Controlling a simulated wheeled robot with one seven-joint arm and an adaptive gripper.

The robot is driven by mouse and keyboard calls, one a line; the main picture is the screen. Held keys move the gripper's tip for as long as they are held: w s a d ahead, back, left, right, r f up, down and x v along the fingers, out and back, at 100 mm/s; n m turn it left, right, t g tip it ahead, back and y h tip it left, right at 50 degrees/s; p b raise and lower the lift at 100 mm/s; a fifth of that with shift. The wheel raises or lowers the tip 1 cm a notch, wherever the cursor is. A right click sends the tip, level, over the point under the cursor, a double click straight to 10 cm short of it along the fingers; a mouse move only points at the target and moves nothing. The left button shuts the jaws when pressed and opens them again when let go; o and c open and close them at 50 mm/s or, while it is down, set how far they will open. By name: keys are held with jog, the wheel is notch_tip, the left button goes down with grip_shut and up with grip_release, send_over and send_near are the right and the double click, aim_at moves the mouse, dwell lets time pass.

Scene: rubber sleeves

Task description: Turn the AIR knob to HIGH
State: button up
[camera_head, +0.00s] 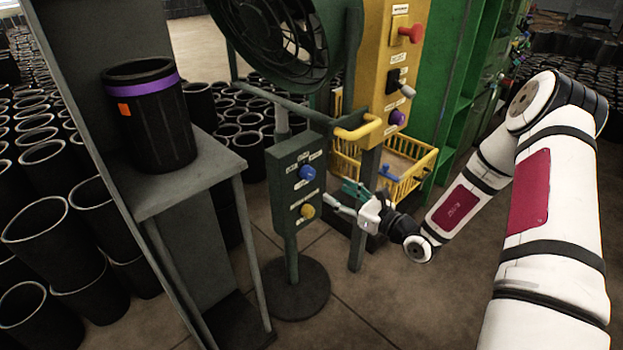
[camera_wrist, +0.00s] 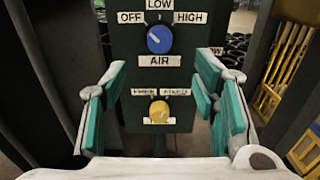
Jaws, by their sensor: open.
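The blue AIR knob (camera_wrist: 160,39) is on a dark green control box (camera_head: 284,190) on a post with a round base. In the wrist view, OFF is at its upper left, LOW above, HIGH at its upper right. Its white mark points up-left, towards OFF. The knob also shows in the head view (camera_head: 307,173). My gripper (camera_wrist: 162,92) is open and empty, facing the box. Its teal-padded fingers are spread left and right, below the AIR knob's level and on either side of a yellow knob (camera_wrist: 159,111). I see no contact with either knob.
A grey stand (camera_head: 200,180) with a black sleeve (camera_head: 150,125) is left of the box. A yellow panel (camera_head: 385,70) with a red button, a switch and a purple knob stands behind right. A yellow basket (camera_head: 415,165) and large fan (camera_head: 270,35) are nearby.

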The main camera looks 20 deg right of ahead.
aim_at(312, 176)
jog(key=b+x, duration=0.2)
jog(key=x, duration=0.9)
jog(key=c, duration=1.2)
